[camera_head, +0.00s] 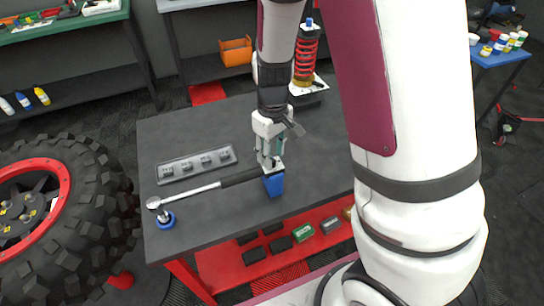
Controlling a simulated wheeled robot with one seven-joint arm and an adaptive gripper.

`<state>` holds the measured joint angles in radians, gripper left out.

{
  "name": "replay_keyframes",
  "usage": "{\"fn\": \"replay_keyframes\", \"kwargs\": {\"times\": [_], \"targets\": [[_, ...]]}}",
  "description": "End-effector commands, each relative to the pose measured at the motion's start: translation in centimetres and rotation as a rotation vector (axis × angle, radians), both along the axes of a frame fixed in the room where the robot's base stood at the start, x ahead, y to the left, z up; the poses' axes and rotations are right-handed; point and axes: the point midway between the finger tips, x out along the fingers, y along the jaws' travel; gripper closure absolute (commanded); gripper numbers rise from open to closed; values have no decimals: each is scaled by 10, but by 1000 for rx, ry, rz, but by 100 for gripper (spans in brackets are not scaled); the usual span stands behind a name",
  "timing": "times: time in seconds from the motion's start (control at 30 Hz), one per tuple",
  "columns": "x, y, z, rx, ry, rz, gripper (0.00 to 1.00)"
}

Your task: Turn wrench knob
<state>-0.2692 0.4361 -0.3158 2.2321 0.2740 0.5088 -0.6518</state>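A torque wrench (208,190) with a bright metal shaft and a black handle lies across the dark workbench (215,235). Its ratchet head (154,203) is at the left, above a blue ring (166,220). The handle's right end reaches a blue holder (274,185). My gripper (271,166) points down at that end of the handle, right above the blue holder. The knob is not clearly visible; my gripper and the holder cover that area. The fingers are too small to tell whether they are open or touching the wrench.
A grey tray (196,164) with several sockets lies behind the wrench. A red-spring shock absorber (306,58) stands at the bench's back. A large tyre (95,185) stands left of the bench. The bench's front left is clear.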

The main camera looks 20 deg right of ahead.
Motion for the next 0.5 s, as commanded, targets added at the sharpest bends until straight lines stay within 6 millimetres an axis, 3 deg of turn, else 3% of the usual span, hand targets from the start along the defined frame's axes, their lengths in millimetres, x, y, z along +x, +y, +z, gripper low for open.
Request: {"fn": "replay_keyframes", "kwargs": {"times": [0.2,0.5], "targets": [[0,0,-20,0,1,-1,64],[0,0,-22,0,0,0,64]]}}
